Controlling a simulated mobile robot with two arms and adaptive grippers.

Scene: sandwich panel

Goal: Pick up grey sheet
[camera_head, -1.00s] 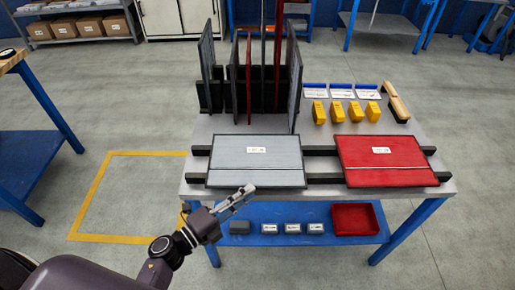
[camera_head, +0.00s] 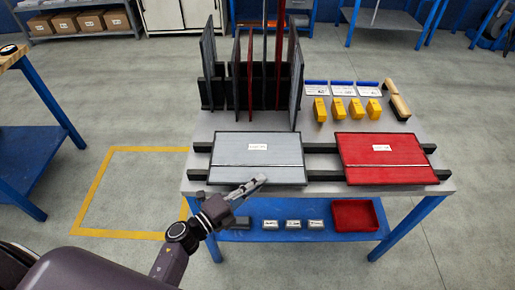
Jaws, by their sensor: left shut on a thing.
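The grey sheet (camera_head: 255,152) lies flat on dark rails at the left front of the table, with a small white label on it. My left gripper (camera_head: 259,181) reaches in from the lower left, and its fingertips overlap the sheet's front edge. Its fingers are close together on the grey sheet's edge. The sheet looks level on the rails. My right gripper is not in view.
A red sheet (camera_head: 383,151) lies to the right on the same rails (camera_head: 320,148). Upright panels stand in a dark rack (camera_head: 213,92) behind. Yellow blocks (camera_head: 338,106) sit at the back right. A blue lower shelf (camera_head: 270,211) holds a red bin (camera_head: 354,215).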

